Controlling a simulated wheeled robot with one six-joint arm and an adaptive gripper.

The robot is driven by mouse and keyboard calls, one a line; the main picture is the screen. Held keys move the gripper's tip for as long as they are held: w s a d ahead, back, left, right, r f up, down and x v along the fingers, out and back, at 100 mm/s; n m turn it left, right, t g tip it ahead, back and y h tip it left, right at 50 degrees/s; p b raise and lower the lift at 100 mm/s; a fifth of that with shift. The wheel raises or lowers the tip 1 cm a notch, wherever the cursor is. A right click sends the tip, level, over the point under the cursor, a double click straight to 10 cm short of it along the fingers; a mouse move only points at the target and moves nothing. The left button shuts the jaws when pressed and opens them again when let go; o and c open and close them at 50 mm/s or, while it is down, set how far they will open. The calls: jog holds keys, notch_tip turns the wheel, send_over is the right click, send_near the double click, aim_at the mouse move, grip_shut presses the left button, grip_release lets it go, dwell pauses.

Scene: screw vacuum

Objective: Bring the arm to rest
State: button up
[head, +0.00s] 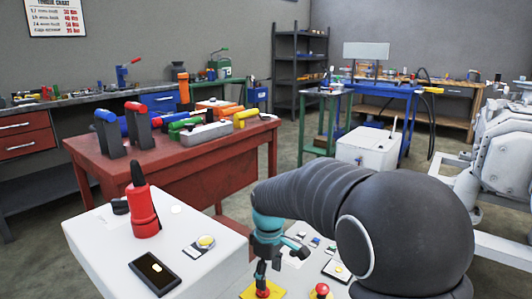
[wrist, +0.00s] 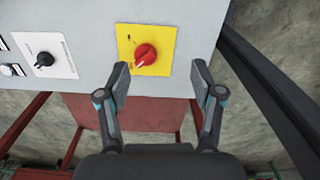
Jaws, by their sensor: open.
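My arm reaches in from the right in the head view, and my gripper (head: 265,275) hangs down over the control panel at the bottom middle. In the wrist view my gripper (wrist: 160,80) is open, its two fingers apart with nothing between them. A red rotary knob (wrist: 146,56) on a yellow plate (wrist: 164,34) lies just beyond the fingertips, with a visible gap. The yellow plate also shows under the gripper in the head view (head: 274,291). My arm hides part of the panel.
A red and black tool (head: 144,212) stands on a white surface (head: 98,238) at left. A red table (head: 205,158) with several tools is behind. A white box (head: 368,147) and a grey machine (head: 500,150) are at right. Some bare floor lies between.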

jog(key=s+d+r+m+t, duration=0.2)
jog(key=s+d+r+m, duration=0.1)
jog(key=s, duration=0.5)
jog(key=s+d+r+m+t, duration=0.2)
jog(key=s+d+r+m, duration=0.2)
jog(key=s+d, duration=0.3)
jog(key=s+d+r+m+t, duration=0.1)
jog(key=s+d+r+m, duration=0.2)
jog(key=s, duration=0.6)
jog(key=shift+d+r+m+t, duration=0.15)
jog(key=shift+d+m+t, duration=0.25)
jog(key=shift+d+m, duration=0.55)
